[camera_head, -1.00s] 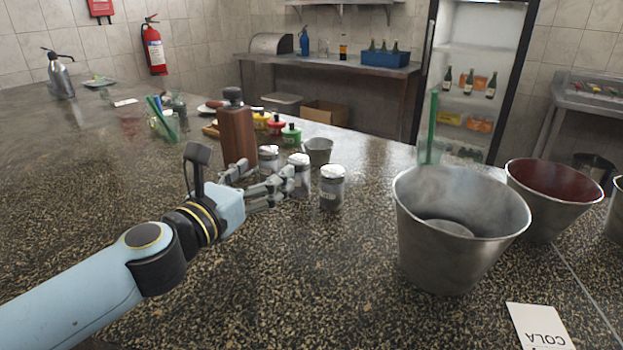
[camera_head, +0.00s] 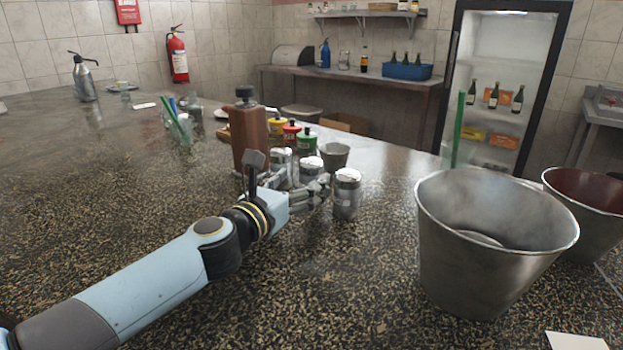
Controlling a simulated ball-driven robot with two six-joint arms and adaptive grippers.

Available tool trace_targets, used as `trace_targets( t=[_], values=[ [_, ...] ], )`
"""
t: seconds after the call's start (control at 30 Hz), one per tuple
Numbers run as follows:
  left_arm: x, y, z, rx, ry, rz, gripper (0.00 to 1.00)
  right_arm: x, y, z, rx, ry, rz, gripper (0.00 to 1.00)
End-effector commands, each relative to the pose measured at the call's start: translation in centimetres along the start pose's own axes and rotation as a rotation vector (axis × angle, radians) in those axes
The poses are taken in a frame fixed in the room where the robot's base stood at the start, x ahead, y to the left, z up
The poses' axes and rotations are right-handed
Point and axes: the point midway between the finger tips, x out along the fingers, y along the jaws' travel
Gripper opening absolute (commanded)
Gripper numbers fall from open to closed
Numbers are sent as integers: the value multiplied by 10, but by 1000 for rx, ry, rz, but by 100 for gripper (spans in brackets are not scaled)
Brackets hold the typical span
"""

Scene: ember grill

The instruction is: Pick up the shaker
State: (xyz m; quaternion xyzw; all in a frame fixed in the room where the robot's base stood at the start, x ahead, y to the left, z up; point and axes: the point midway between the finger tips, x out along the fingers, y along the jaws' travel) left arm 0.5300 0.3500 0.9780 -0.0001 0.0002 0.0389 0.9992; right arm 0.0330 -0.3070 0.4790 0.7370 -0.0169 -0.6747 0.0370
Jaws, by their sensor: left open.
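Three small glass shakers with pale metal tops stand upright in a row on the speckled counter (camera_head: 150,215). The right shaker (camera_head: 346,196) stands nearest and is clear of the fingers. The middle shaker (camera_head: 311,165) is partly hidden behind my fingers, and the left shaker (camera_head: 281,158) stands farther back, its lower part covered. My left gripper (camera_head: 304,184) is open, low over the counter, its fingers pointing at the middle shaker. I cannot tell whether they touch or surround it. My right gripper is out of view.
A tall brown mill (camera_head: 250,136) stands just left of the shakers. Red, yellow and green bottles (camera_head: 306,141) and a small metal cup (camera_head: 335,155) stand behind. A large metal bucket (camera_head: 490,245) is at the right. The front left counter is clear.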

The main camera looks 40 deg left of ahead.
Motion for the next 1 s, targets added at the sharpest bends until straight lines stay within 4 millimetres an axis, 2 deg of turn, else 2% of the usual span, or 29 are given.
trace_targets(
  t=[0.2, 0.3, 0.57, 0.9, 0.97, 1.0],
  values=[
    [35, 3, 0, -1, -2, 1, 74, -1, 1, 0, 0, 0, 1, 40],
    [44, 3, 0, -1, -1, 1, 74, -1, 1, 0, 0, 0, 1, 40],
    [46, 3, 0, 0, 0, 0, 74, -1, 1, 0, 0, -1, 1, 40],
    [46, 3, 0, 0, 0, 0, 30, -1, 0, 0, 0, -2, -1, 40],
    [46, 3, 0, 0, 0, 0, 22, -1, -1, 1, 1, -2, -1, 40],
    [46, 3, 0, 0, -1, 0, 22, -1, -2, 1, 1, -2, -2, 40]
  ],
)
